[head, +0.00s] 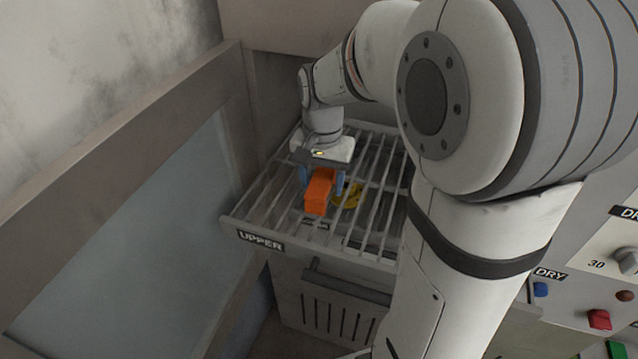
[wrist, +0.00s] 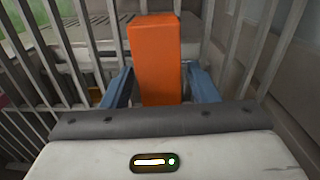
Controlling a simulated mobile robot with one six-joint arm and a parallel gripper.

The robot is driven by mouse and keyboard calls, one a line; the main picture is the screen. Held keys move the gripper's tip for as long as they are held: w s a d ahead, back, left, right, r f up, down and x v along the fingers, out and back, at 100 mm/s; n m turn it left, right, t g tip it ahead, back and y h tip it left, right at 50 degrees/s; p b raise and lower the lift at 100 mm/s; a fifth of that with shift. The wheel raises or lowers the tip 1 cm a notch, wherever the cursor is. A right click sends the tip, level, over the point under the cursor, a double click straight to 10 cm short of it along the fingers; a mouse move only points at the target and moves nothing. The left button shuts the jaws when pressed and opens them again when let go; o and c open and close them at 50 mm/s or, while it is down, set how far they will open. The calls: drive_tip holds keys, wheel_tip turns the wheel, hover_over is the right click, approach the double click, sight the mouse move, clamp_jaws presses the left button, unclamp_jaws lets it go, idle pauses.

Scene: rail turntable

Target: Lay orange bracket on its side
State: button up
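The orange bracket (head: 318,190) shows as a long block over the slatted rack in the head view, its near end toward the camera. My gripper (head: 322,182) points down at it, with one blue finger on each side.
The slatted rack (head: 262,209) carries an UPPER label (head: 261,241) on its front. A yellow object (head: 347,195) shows beside the bracket, at or under the slats. A glass panel (head: 130,235) stands at left. A control panel (head: 590,290) with knobs is at right.

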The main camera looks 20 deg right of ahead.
drive_tip(key=c, duration=1)
drive_tip(key=shift+w, duration=0.1)
drive_tip(key=shift+c, duration=0.3)
drive_tip(key=shift+r, duration=0.1)
